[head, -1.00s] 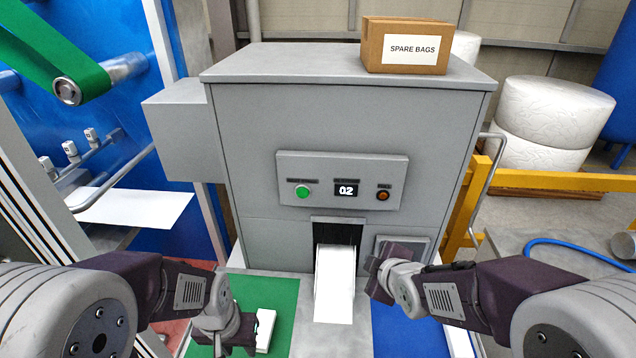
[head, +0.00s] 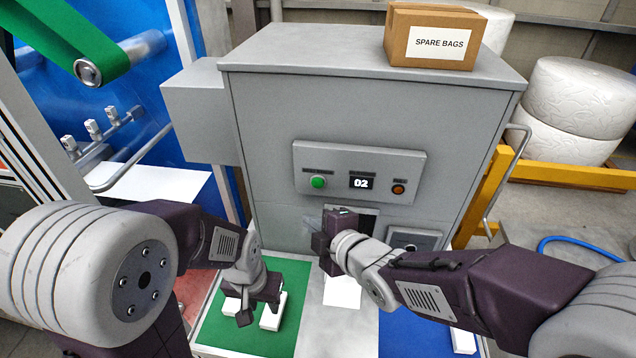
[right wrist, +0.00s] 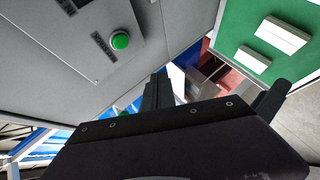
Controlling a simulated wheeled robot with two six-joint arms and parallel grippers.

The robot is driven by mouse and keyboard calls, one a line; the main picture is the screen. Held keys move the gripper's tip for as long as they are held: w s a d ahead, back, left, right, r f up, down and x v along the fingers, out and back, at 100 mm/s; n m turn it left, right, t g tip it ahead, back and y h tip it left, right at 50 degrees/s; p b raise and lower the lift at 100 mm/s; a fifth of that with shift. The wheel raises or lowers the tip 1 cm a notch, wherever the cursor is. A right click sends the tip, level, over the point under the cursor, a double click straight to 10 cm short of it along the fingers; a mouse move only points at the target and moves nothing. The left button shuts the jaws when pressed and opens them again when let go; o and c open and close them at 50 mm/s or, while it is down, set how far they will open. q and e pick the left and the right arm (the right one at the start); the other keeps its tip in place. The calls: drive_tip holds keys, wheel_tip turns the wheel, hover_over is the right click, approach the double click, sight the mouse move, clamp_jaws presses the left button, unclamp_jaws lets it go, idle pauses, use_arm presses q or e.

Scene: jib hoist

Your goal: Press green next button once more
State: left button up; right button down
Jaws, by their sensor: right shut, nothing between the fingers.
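The round green button (head: 318,182) sits at the left of the grey panel (head: 410,165) on the machine front. It also shows close up in the right wrist view (right wrist: 120,41), with nothing over it. The display (head: 361,183) beside it reads 02. My right gripper (head: 322,245) is shut and empty, below the panel in front of the dark slot, apart from the button. My left gripper (head: 258,306) has its fingers apart, low over the green mat (head: 222,332), close to white pieces (head: 272,313); contact is unclear.
An orange button (head: 398,189) is at the panel's right. A white strip (head: 342,292) below the slot is partly hidden by my right arm. A SPARE BAGS box (head: 436,37) stands on the machine. A yellow rail (head: 488,195) stands at the right.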

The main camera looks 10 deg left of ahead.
sight(318, 183)
drive_tip(key=w+p, duration=0.3)
drive_tip(key=w, duration=0.5)
drive_tip(key=shift+w, duration=0.25)
drive_tip(key=shift+w, duration=0.15)
idle(1.6)
drive_tip(key=shift+w, duration=0.3)
